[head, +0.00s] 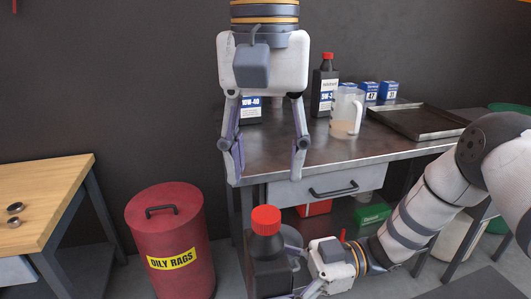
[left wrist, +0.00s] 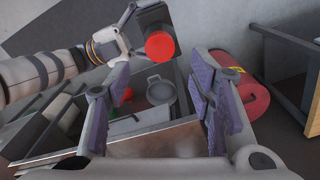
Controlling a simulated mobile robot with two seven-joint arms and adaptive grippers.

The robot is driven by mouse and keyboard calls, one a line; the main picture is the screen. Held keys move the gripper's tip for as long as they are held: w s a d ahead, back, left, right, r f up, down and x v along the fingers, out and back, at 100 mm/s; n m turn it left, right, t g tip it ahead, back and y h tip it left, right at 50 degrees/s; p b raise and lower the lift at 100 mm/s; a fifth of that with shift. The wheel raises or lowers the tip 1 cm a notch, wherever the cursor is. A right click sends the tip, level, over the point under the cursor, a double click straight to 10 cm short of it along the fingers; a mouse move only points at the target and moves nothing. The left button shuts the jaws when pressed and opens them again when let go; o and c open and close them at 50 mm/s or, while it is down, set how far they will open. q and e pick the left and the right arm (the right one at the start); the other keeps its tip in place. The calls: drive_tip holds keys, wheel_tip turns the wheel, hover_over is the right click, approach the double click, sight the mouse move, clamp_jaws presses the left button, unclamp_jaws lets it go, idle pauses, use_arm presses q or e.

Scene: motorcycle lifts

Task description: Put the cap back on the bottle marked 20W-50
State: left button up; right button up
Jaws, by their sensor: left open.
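A black bottle (head: 268,276) with a red cap (head: 265,219) on its top is held upright in front of the bench. Its label is out of sight, so I cannot read its mark. My right gripper (head: 292,268) is shut on this bottle from the right. The bottle (left wrist: 184,24) and red cap (left wrist: 160,46) also show in the left wrist view, beyond the fingers. My left gripper (head: 268,168) is open and empty, pointing down above and behind the cap, apart from it.
A bottle marked 10W-40 (head: 250,108), partly hidden by my left gripper, and a red-capped 5W bottle (head: 325,88) stand on the bench (head: 290,163). A measuring jug (head: 346,112), blue boxes (head: 388,91) and tray (head: 415,122) are right. A red rag bin (head: 168,230) stands left.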

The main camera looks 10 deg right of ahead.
sight(266, 213)
use_arm(q)
wheel_tip(266, 213, down, 8)
drive_tip(key=shift+r, duration=0.1)
idle(0.4)
clamp_jaws()
drive_tip(key=m, duration=1.1)
drive_tip(key=shift+o, duration=0.6)
unclamp_jaws()
